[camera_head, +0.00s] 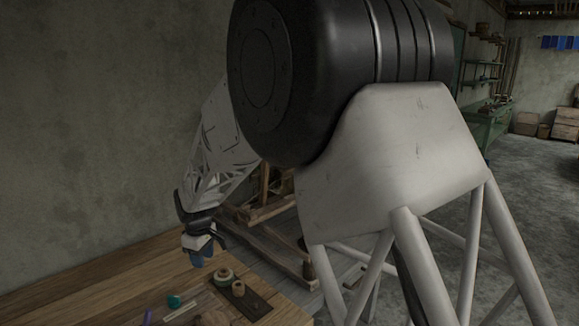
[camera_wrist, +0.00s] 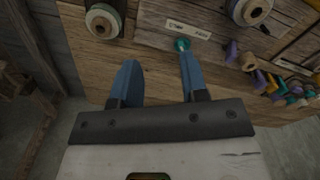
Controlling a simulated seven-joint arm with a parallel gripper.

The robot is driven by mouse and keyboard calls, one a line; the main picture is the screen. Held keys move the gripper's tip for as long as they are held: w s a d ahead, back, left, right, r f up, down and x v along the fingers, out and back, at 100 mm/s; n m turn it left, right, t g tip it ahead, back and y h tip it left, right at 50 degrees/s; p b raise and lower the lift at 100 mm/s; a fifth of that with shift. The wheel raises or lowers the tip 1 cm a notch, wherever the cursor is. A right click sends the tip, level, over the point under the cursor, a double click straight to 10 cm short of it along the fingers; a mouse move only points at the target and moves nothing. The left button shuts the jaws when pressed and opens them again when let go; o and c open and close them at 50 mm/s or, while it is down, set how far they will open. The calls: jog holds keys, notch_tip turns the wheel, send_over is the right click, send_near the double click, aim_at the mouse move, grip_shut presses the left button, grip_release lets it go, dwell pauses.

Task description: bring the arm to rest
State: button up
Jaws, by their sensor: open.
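My gripper (camera_head: 203,256) hangs at the end of my arm above the left part of the wooden table (camera_head: 100,284) in the head view. In the wrist view my gripper (camera_wrist: 158,75) shows two blue fingers spread apart with nothing between them. A teal piece (camera_wrist: 182,44) lies just beyond the tip of the right finger; I cannot tell how far below the finger it is. The same teal piece seems to show in the head view (camera_head: 174,301), on the table below my gripper. My large arm links hide much of the middle of the head view.
Thread spools stand on the table, one at the upper left (camera_wrist: 103,21) and one at the upper right (camera_wrist: 251,11) of the wrist view. Several small coloured pieces (camera_wrist: 270,82) lie at the right. A wooden loom frame (camera_head: 268,238) stands behind the table. A grey wall (camera_head: 90,120) is at the left.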

jog(key=s+d+r+m, duration=0.2)
jog(key=s+d+r, duration=0.3)
jog(key=d, duration=0.4)
jog(key=s+d+r+m+t, duration=0.1)
jog(key=s+d+r+m, duration=0.3)
jog(key=d, duration=0.6)
jog(key=s+d+r+m, duration=0.1)
jog(key=s+d+r, duration=0.4)
jog(key=d, duration=0.4)
jog(key=s+d+m, duration=0.3)
jog(key=s+d, duration=0.5)
jog(key=s, duration=0.4)
jog(key=s+d+m+t, duration=0.1)
jog(key=s+d+m, duration=0.3)
jog(key=s+d, duration=0.4)
jog(key=shift+s+m, duration=0.3)
jog(key=shift+s, duration=1.85)
